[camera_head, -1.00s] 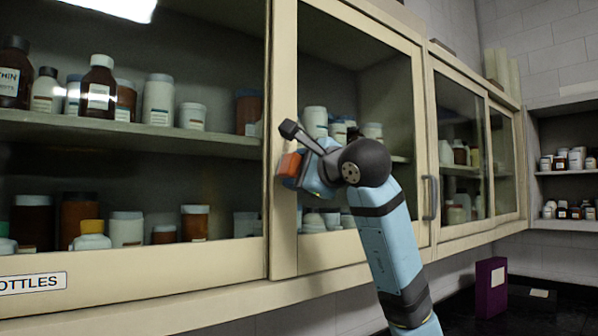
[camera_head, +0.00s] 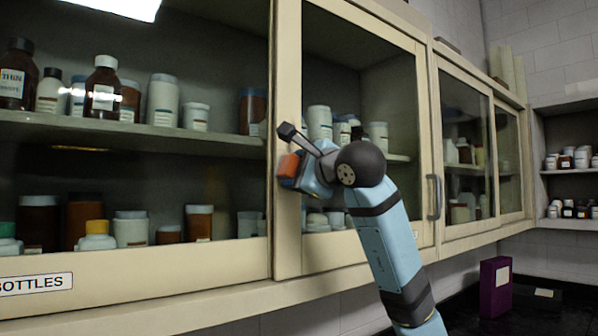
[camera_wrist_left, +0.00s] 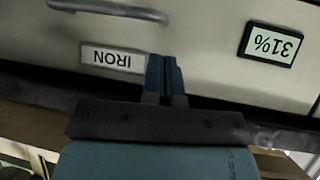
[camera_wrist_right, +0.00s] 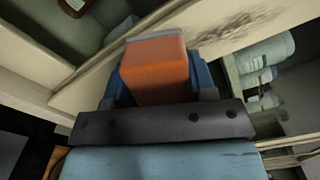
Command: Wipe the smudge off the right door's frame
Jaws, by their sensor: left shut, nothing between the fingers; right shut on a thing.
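My right gripper (camera_head: 304,171) is shut on an orange block with a grey face (camera_head: 288,165), at the left upright of the right door's frame (camera_head: 288,226). In the right wrist view the orange block (camera_wrist_right: 155,70) sits between the fingers, its grey edge close to the cream frame (camera_wrist_right: 88,82). I cannot tell whether it touches. A dark, streaky smudge (camera_wrist_right: 236,27) shows on the frame, up and right of the block. The smudge is not visible in the head view. My left gripper (camera_wrist_left: 165,75) is shut and empty in front of a pale panel.
Bottles and jars stand on shelves behind the glass, such as a white jar (camera_head: 162,100). A door handle (camera_head: 434,197) is right of my right arm. A purple box (camera_head: 495,287) stands on the dark counter below.

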